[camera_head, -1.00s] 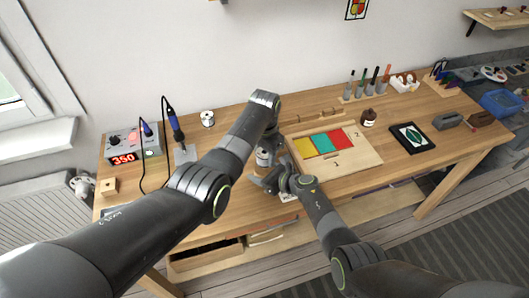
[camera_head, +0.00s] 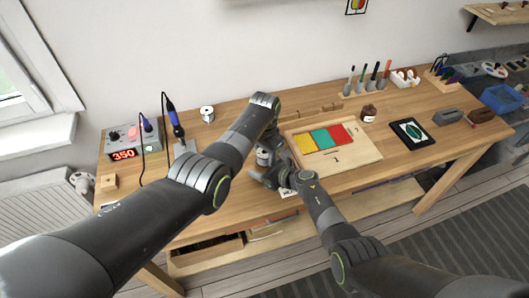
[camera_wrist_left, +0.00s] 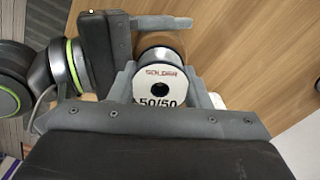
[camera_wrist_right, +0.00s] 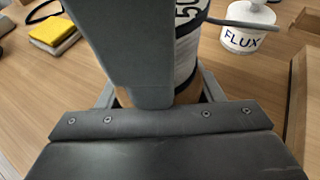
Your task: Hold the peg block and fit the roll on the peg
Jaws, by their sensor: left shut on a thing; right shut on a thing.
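The roll is a solder spool with a white label reading "SOLDER 50/50" (camera_wrist_left: 160,88). It sits between the fingers of my left gripper (camera_wrist_left: 162,92), which is shut on it. In the head view the roll (camera_head: 263,157) shows beside my right gripper (camera_head: 276,176). My right gripper (camera_wrist_right: 158,98) is shut on the wooden peg block (camera_wrist_right: 186,95), of which only small parts show behind the finger. The roll's side (camera_wrist_right: 188,45) is just above the block in the right wrist view. The peg is hidden, and I cannot tell whether the roll is around it.
A white flux jar (camera_wrist_right: 242,38) stands close by the roll. A tray with coloured panels (camera_head: 362,153) lies to the right. The front left tabletop is mostly clear.

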